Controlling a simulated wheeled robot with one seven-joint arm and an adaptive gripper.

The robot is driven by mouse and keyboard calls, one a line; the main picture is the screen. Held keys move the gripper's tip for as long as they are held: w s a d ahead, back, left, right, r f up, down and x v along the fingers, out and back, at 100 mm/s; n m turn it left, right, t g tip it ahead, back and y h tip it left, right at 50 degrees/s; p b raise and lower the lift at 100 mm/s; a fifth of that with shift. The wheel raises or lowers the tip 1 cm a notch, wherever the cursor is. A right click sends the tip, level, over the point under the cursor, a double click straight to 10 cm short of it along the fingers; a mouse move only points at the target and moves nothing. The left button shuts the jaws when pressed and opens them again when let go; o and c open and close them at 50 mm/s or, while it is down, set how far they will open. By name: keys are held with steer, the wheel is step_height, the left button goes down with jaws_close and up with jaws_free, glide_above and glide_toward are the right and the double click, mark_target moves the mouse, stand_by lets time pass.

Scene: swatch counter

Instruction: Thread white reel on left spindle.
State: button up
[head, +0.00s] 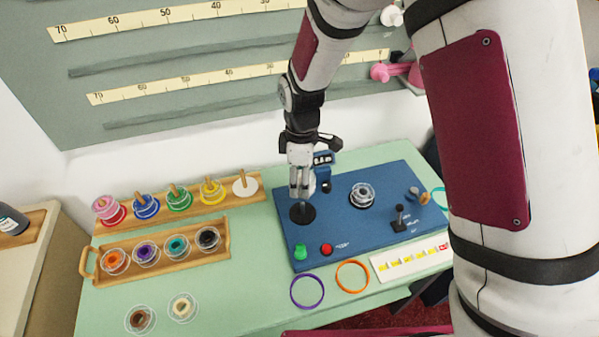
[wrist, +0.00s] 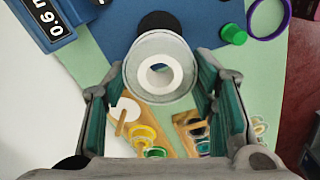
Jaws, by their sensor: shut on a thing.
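The white reel (wrist: 160,75), with clear flanges and a white hollow core, is held between the fingers of my gripper (wrist: 165,100) in the wrist view. In the head view my gripper (head: 301,190) is over the left part of the blue machine board. A round black base (head: 302,214), at the left spindle's place, lies just below the fingers. The black base (wrist: 157,20) also shows past the reel in the wrist view. The spindle's post is hidden, so I cannot tell whether the reel is around it.
A clear reel (head: 362,194) sits on the board's right side. Green (head: 300,251) and red (head: 326,249) buttons are in front. A pegged rack (head: 225,192) and a tray of reels (head: 228,240) stand left. Two loose reels and two rings lie on the counter.

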steer(key=shift+f+b, duration=0.95)
steer(key=shift+f, duration=1.95)
steer(key=shift+f, duration=0.15)
steer(key=shift+f, duration=0.35)
steer(key=shift+f+b, duration=0.5)
steer(key=shift+f, duration=0.3)
steer(key=o, duration=1.2)
steer(key=shift+r, duration=0.1)
steer(key=shift+r+p, duration=1.2)
steer(key=shift+r, duration=2.2)
